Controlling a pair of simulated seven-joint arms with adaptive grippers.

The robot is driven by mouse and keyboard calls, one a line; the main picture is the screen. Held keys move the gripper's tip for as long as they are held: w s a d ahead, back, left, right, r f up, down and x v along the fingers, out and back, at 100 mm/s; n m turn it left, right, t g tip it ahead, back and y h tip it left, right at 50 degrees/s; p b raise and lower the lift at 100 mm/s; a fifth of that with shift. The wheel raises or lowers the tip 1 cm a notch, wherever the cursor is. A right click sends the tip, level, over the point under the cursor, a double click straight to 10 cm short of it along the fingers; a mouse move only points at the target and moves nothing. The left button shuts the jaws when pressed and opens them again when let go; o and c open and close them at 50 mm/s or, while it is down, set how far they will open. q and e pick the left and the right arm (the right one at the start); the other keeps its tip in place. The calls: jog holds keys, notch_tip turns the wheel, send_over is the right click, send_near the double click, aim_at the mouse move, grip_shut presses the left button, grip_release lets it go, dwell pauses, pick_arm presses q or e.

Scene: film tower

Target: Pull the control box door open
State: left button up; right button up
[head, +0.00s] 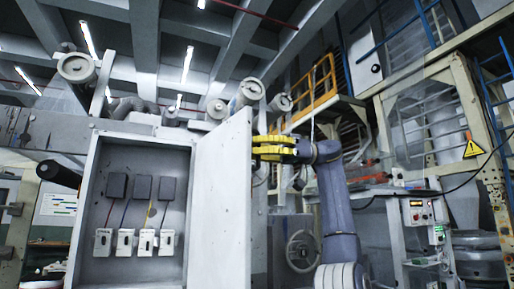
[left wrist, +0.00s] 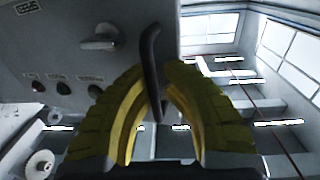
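The grey control box (head: 88,215) stands open in the head view, showing its inside. Its door (head: 222,205) is swung out on the right side, with its inner face toward me. My left gripper (head: 258,148) has yellow fingers at the door's outer side, near the free edge. In the left wrist view, the fingers (left wrist: 156,80) close around a dark bar handle (left wrist: 152,60) on the door's outer face (left wrist: 60,50). The fingertips appear to press on the handle from both sides. The handle is hidden in the head view. My right gripper is not in view.
Inside the box are several dark blocks (head: 141,187) wired to white switches (head: 146,242). The door's outer face carries a rotary knob (left wrist: 98,40) and several buttons (left wrist: 63,88). A yellow railing (head: 318,92) and a machine frame (head: 480,150) stand to the right.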

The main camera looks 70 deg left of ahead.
pick_arm(q)
jog(key=o, duration=0.5)
jog(key=shift+s, duration=0.1)
jog(key=shift+o, duration=0.2)
jog(key=w, duration=0.7)
jog(key=shift+w+a, duration=0.2)
jog(key=shift+w, duration=0.05)
